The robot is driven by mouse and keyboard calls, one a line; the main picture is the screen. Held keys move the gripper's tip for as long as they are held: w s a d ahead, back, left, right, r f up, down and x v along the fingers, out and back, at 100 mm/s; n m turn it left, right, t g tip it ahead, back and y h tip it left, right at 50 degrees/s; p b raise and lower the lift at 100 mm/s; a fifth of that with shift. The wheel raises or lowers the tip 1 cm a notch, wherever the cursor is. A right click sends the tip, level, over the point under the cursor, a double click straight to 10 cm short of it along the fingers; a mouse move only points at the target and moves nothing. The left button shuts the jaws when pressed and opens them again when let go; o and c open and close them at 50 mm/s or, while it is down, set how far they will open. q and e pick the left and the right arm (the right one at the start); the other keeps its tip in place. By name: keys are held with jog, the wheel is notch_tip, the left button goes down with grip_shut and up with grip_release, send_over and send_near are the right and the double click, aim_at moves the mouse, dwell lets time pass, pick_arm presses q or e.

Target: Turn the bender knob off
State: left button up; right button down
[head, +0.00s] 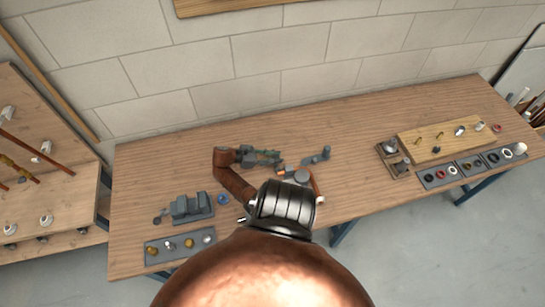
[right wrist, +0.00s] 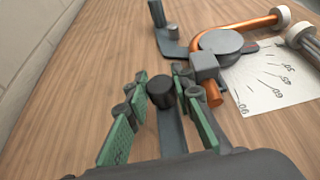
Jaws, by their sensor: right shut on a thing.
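The pipe bender (head: 296,173) lies near the middle of the workbench; in the right wrist view its round grey disc (right wrist: 222,42) and a bent copper pipe (right wrist: 248,25) show. A dark cylindrical knob (right wrist: 161,92) stands on a grey bender arm. My right gripper (head: 268,154) has its green fingers on both sides of this knob and is shut on it; it also shows in the right wrist view (right wrist: 160,95). The exact finger contact is hard to see. My left gripper is not in view.
A sheet with angle marks (right wrist: 265,80) lies beside the bender. A grey vise-like block (head: 192,207) and a tray of fittings (head: 180,246) are at the left. A wooden board (head: 450,140) and a tray of rings (head: 470,167) are at the right. The back of the bench (head: 350,115) is clear.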

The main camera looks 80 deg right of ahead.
jog(key=c, duration=1.7)
grip_release()
jog(key=shift+s, duration=0.1)
jog(key=shift+c, duration=0.2)
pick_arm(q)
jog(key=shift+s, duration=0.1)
pick_arm(e)
jog(key=shift+o, duration=0.6)
jog(key=v, duration=1.2)
jog(key=shift+f, duration=0.1)
